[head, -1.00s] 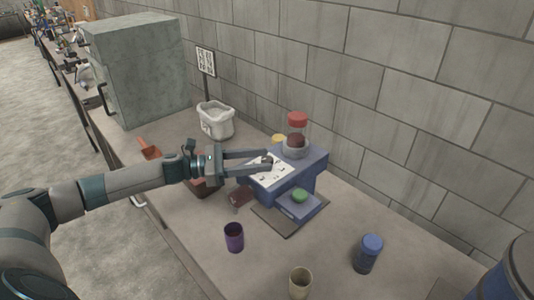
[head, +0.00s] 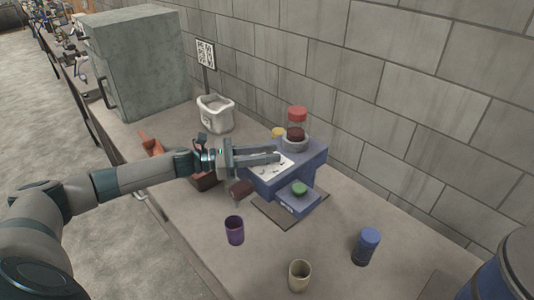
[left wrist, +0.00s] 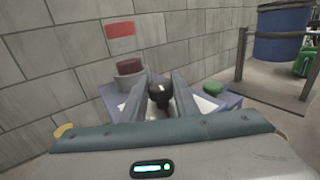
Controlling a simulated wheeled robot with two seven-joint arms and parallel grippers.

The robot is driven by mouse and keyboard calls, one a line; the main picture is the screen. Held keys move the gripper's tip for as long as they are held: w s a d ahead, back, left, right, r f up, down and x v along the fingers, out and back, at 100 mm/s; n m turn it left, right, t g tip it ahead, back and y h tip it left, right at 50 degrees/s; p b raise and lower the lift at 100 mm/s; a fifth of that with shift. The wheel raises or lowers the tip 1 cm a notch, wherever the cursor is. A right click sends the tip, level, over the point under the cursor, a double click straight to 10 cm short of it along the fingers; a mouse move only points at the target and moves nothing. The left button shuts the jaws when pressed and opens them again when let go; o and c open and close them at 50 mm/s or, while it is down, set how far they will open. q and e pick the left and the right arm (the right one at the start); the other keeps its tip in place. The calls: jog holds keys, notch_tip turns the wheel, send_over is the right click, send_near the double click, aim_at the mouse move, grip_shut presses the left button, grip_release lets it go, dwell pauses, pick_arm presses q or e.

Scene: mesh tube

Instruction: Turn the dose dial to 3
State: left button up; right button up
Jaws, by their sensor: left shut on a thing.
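A blue machine (head: 318,160) stands on the table with a white dial plate (head: 284,164) on its sloped front. My left gripper (head: 275,155) reaches in from the left over this plate. In the left wrist view the black dose dial (left wrist: 160,92) sits between the two fingers (left wrist: 160,100), which are shut on it. The fingers cover the dial in the head view, and I cannot read its setting. A clear container with a red lid (head: 297,113) and dark contents stands on top of the machine. My right gripper is not in view.
A green button (head: 299,187) is on the machine's lower front. A purple cup (head: 234,230), a beige cup (head: 300,275) and a blue bottle (head: 367,246) stand nearer. A white bin (head: 215,114) and a grey cabinet (head: 140,65) stand behind.

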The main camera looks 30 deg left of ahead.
pick_arm(q)
jog(key=shift+s+f+n+t+y+b, duration=0.1)
jog(key=shift+n+t+y+b, duration=0.65)
jog(key=shift+n+t+y, duration=1.15)
jog(key=shift+t+y, duration=0.1)
jog(key=shift+y, duration=0.2)
jog(key=shift+r+n+t+y, duration=0.3)
jog(key=shift+n+t+y, duration=0.45)
jog(key=shift+y, duration=0.35)
jog(key=shift+r+n+t+y+p, duration=0.1)
jog(key=shift+n+t+y+p, duration=0.25)
jog(key=shift+n+y+p, duration=0.7)
jog(key=n+y+p, duration=0.1)
jog(key=y, duration=0.2)
jog(key=shift+n+t+p, duration=0.3)
jog(key=shift+p, duration=0.1)
jog(key=shift+f+n+y+p, duration=0.2)
jog(key=shift+n+y+p, duration=0.25)
jog(key=shift+y, duration=0.5)
